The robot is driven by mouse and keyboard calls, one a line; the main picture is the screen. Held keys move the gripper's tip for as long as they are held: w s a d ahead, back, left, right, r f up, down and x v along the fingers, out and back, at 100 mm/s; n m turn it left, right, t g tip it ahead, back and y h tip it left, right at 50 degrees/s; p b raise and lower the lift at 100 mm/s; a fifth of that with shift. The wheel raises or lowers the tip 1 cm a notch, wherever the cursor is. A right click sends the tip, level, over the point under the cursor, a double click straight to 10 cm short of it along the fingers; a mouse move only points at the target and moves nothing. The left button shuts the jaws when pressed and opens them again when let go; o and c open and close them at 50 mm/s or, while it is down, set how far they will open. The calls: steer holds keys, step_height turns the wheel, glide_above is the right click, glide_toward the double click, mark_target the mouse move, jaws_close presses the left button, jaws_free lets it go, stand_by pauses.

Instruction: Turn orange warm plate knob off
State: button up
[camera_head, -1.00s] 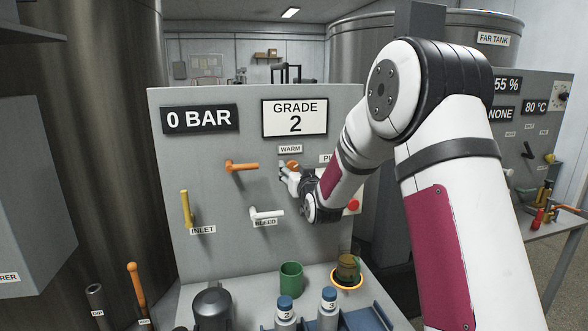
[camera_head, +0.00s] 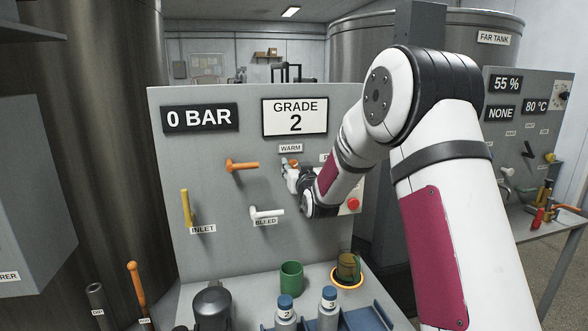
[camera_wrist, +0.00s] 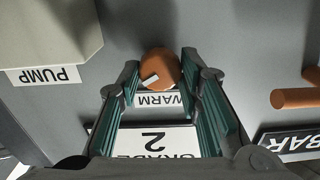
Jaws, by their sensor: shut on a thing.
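The orange warm plate knob (camera_head: 294,162) is on the grey panel (camera_head: 225,205), just below the WARM label (camera_head: 290,148). In the head view it is mostly hidden behind my gripper (camera_head: 289,172). In the wrist view the round orange knob (camera_wrist: 160,66) sits between the tips of the two teal-padded fingers (camera_wrist: 160,76), and a white mark shows on its face, slanted. My gripper is shut on the knob. The WARM label (camera_wrist: 158,100) shows upside down between the fingers.
An orange lever (camera_head: 241,166) and a white BLEED lever (camera_head: 266,212) stick out to the left. The PUMP box (camera_wrist: 45,35) with a red button (camera_head: 353,203) is close on the right. A green cup (camera_head: 291,279) and bottles (camera_head: 285,309) stand below.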

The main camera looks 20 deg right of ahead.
steer(key=shift+n+b, duration=0.3)
steer(key=shift+n, duration=0.1)
steer(key=n+b, duration=1)
steer(key=n, duration=0.1)
steer(key=shift+a+f+b, duration=0.1)
steer(key=shift+a+b, duration=0.05)
steer(key=shift+b, duration=0.2)
steer(key=o, duration=1.2)
steer(key=shift+c, duration=0.2)
steer(key=shift+s, duration=0.1)
steer(key=s+a, duration=0.1)
steer(key=s, duration=1)
steer(key=shift+s, duration=0.4)
steer(key=shift+a, duration=0.1)
